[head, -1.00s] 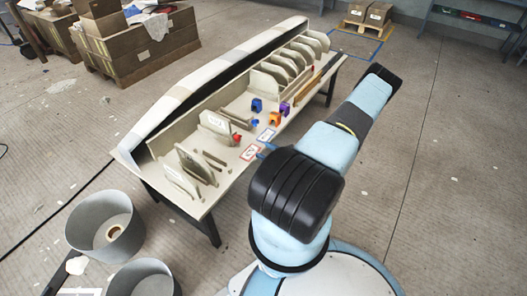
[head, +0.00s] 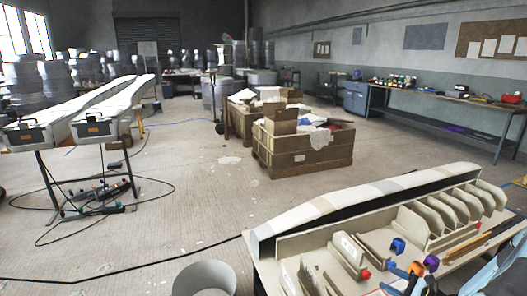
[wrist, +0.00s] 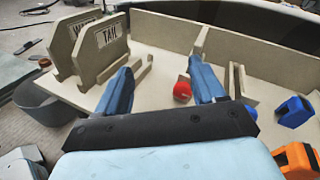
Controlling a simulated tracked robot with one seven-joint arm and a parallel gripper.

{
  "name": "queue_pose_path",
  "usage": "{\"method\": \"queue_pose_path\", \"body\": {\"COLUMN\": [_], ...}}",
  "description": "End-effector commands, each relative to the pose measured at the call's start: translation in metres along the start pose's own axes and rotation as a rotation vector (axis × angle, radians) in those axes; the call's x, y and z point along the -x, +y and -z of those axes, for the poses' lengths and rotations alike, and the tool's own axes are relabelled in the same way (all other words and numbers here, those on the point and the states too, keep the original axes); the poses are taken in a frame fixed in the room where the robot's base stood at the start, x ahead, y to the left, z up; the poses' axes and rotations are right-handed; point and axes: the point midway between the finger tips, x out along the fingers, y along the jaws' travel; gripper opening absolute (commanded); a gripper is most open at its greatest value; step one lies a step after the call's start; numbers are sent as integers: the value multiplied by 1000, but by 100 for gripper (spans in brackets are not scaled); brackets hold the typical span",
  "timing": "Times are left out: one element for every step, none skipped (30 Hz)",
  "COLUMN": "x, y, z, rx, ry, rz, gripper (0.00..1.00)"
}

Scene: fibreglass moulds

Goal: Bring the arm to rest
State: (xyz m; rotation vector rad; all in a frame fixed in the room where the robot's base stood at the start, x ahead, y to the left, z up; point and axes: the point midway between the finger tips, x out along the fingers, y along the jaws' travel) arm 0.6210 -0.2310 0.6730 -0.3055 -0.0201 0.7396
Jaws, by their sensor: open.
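My gripper (wrist: 160,68) is open in the wrist view, its two blue fingers apart with nothing held between them. It is over the work table (wrist: 165,40). A small red object (wrist: 182,91) shows between and beyond the fingers, near the right one. In the head view only the end of my gripper (head: 405,281) and part of my arm show, at the lower right edge; most of the arm is out of the picture.
A long pale mould (head: 345,205) lies along the table's back. Upright panels, one marked TAIL (wrist: 111,36), stand left of my fingers. A blue block (wrist: 293,112) and an orange block (wrist: 292,160) are at right. A grey bin (head: 205,279) stands beside the table. Wooden crates (head: 305,150) stand behind.

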Motion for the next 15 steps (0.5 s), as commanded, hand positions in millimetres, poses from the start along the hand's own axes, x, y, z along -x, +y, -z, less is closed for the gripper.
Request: {"method": "queue_pose_path", "body": {"x": [-5,-7,-10,-12,-15,-17,-20,-21,-24,-26,-28,-31,-32,-34,-36], "y": [-3,-4,-5,-6,-6,-6,-6,-7,-6,-6,-5,-5,-4,-3,-2], "z": [-15,-23,-34,-42,-49,-60,-68,-75,-86,-93,-101,-112,-120,-127,-137], "rx": [33,51,74,91,108,131,150,168,192,209,227,251,269,288,313], "ry": [5,7,10,13,15,20,24,28,32,36,39,44,48,52,58], "rz": [-45,-72,-107,-133,-160,-194,-221,-246,-281,-305,-331,-364,-389,-413,-446], "gripper": [69,69,69,69,69,69,69,69,69,69,69,69,69,69,69]}}
